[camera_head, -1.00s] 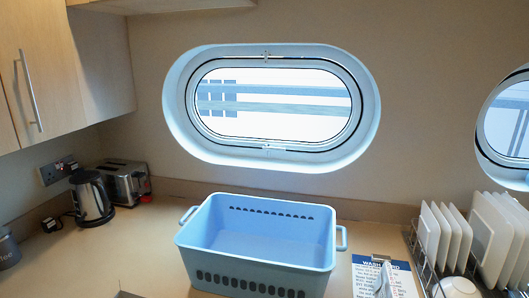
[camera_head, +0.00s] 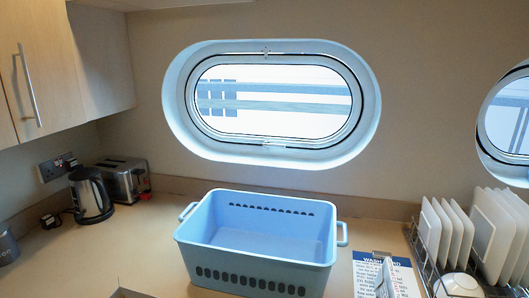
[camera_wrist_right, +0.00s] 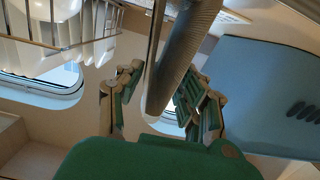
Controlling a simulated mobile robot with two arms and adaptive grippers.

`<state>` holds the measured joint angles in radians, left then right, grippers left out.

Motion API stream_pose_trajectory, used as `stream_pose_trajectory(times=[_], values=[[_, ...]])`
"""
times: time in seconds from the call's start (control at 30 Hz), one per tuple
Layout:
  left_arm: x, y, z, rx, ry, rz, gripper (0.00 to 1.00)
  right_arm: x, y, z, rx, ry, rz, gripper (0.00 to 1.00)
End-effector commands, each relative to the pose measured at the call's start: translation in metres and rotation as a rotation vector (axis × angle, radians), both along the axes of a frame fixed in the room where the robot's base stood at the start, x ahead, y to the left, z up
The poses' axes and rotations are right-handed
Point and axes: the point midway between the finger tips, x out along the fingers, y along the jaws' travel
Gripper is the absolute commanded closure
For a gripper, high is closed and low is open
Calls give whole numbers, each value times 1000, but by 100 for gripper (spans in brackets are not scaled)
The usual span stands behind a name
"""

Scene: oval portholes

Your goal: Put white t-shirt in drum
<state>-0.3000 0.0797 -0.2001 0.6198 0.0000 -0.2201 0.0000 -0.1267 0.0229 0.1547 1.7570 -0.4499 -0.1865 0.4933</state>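I see no white t-shirt and no drum in either view. A light blue laundry basket (camera_head: 262,240) stands on the worktop below the middle porthole, and its visible inside looks empty. It also shows at the right of the right wrist view (camera_wrist_right: 262,85). My right gripper (camera_wrist_right: 160,100) shows only in the right wrist view, with its green-padded fingers spread apart and no cloth between them. A shiny metal tube (camera_wrist_right: 180,55) crosses the view between the fingers; I cannot tell whether they touch it. My left gripper is in neither view.
A kettle (camera_head: 92,195) and a toaster (camera_head: 124,180) stand at the back left. A dish rack with white plates (camera_head: 432,228) and a white bowl (camera_head: 458,286) is at the right. A printed card (camera_head: 400,272) lies beside the basket. The worktop (camera_head: 130,245) left of the basket is clear.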

Motion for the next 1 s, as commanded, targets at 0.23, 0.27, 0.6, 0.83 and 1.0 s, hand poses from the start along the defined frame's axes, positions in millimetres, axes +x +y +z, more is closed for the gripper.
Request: stream_pose_trajectory(times=[0.23, 0.27, 0.6, 0.83, 1.0], values=[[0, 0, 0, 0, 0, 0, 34, 0, 0, 0, 0, 0, 0, 97], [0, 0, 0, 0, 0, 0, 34, 0, 0, 1, 0, -2, 0, 100], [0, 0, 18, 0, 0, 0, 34, 0, 0, 19, 0, -2, 0, 100], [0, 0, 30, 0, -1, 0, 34, 0, 0, 32, 1, -1, 0, 100], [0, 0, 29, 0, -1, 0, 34, 0, 0, 31, 0, -2, 0, 100]])
